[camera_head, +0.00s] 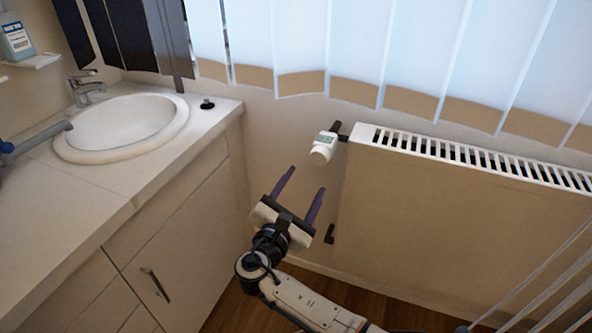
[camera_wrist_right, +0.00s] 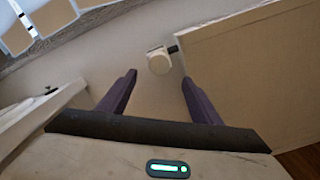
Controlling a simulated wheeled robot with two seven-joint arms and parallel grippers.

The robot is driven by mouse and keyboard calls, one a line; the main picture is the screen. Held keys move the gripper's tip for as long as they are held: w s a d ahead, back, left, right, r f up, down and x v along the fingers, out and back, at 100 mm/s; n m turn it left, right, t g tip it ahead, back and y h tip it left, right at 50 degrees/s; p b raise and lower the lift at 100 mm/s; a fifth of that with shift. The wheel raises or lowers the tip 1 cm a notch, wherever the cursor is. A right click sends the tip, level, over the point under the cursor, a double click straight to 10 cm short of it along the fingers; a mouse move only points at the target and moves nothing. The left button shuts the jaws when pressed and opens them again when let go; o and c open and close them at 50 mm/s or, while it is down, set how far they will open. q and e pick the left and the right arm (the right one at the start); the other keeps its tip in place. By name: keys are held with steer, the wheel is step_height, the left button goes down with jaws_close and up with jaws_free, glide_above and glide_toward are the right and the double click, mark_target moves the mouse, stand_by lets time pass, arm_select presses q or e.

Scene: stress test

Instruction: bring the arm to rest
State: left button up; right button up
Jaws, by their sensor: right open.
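My right gripper (camera_head: 299,191) is open and empty, with two dark purple fingers spread apart. In the head view it is in the gap between the sink counter and the radiator, pointing at the wall. In the right wrist view its fingers (camera_wrist_right: 158,92) frame bare wall, with the white thermostat knob (camera_wrist_right: 159,61) showing beyond and between the tips. The right arm (camera_head: 310,303) reaches in from the bottom of the head view. At the left edge of the head view a small blue and grey part shows over the counter; I cannot tell what it is.
A white radiator (camera_head: 455,205) stands at the right, with its thermostat knob (camera_head: 324,147) near the fingers. A counter (camera_head: 75,205) with a round sink (camera_head: 120,122) and tap (camera_head: 86,88) is at the left. Vertical blinds (camera_head: 400,50) hang above. A soap bottle (camera_head: 15,40) sits on a shelf.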

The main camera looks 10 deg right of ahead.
steer(key=s+d+f+m+g+y, duration=0.2)
steer(key=s+f+m+g+y, duration=0.15)
steer(key=s+f, duration=0.75)
steer(key=s+d+f+m+g+y, duration=0.4)
steer(key=s+f, duration=0.4)
steer(key=f, duration=0.8)
steer(key=s+a+f+m+y, duration=0.25)
steer(key=s+m, duration=0.35)
steer(key=s, duration=0.3)
steer(key=s+a+r+m+t+y, duration=0.1)
steer(key=s+r+m+y, duration=0.1)
steer(key=s+r+m, duration=0.3)
steer(key=r+m, duration=0.1)
steer(key=m, duration=0.2)
steer(key=shift+r+y, duration=0.3)
steer(key=shift+r, duration=0.05)
steer(key=shift+a, duration=0.1)
